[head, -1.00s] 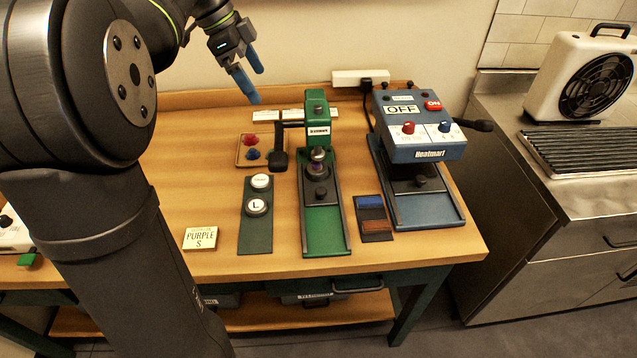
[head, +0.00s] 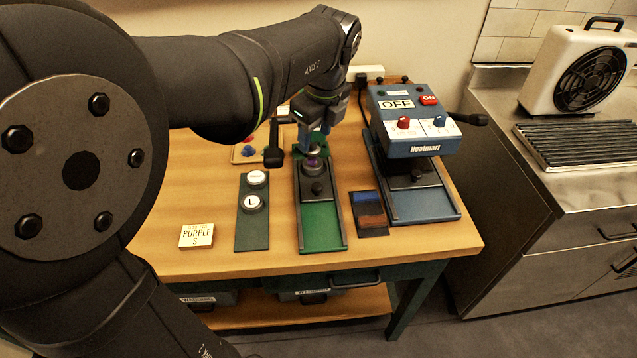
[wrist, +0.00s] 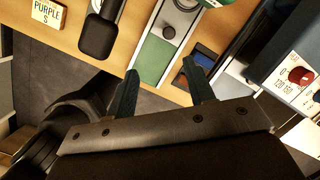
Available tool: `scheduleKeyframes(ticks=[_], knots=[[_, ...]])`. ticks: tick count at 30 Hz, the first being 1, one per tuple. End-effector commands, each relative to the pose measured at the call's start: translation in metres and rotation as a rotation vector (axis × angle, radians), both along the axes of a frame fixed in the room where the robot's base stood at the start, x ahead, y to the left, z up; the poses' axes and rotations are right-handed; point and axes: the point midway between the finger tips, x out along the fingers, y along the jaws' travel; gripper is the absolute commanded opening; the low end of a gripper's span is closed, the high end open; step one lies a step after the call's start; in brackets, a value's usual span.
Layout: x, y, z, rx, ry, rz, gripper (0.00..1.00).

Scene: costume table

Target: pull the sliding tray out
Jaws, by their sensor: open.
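The green press (head: 313,160) has a sliding tray in a dark-edged track, with a black knob (head: 318,187) and a bare green bed (head: 321,228) in front. The blue heat press (head: 410,130) also has a tray with a black knob (head: 417,173) above a blue bed (head: 422,205). My gripper (head: 314,143) is open above the green press and partly hides its head. In the wrist view, my two fingers (wrist: 161,84) are apart and empty, with the green bed (wrist: 154,60) and knob (wrist: 168,32) beyond them. I cannot tell the exact height gap.
The black lever handle (head: 273,156) sticks out left of the green press. A two-button panel (head: 253,228) and a PURPLE S card (head: 196,236) lie to its left. A swatch strip (head: 369,212) lies between the presses. The table's front strip is clear.

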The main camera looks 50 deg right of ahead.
Motion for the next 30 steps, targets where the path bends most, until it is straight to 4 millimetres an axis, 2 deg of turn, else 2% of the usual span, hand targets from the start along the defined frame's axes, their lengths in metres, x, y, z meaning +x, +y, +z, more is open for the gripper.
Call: scheduleKeyframes(ticks=[1,4,7,11,17,30], knots=[[-0.014,0.0,-0.005,0.008,-0.04,-0.075,0.49],[-0.031,0.0,-0.012,0.016,-0.114,-0.203,0.49],[-0.042,0.0,-0.016,0.022,-0.165,-0.294,0.49],[-0.048,-0.001,-0.02,0.023,-0.195,-0.344,0.49],[-0.04,-0.004,-0.04,0.026,-0.197,-0.348,0.49],[-0.006,-0.017,-0.128,0.029,-0.194,-0.345,0.49]])
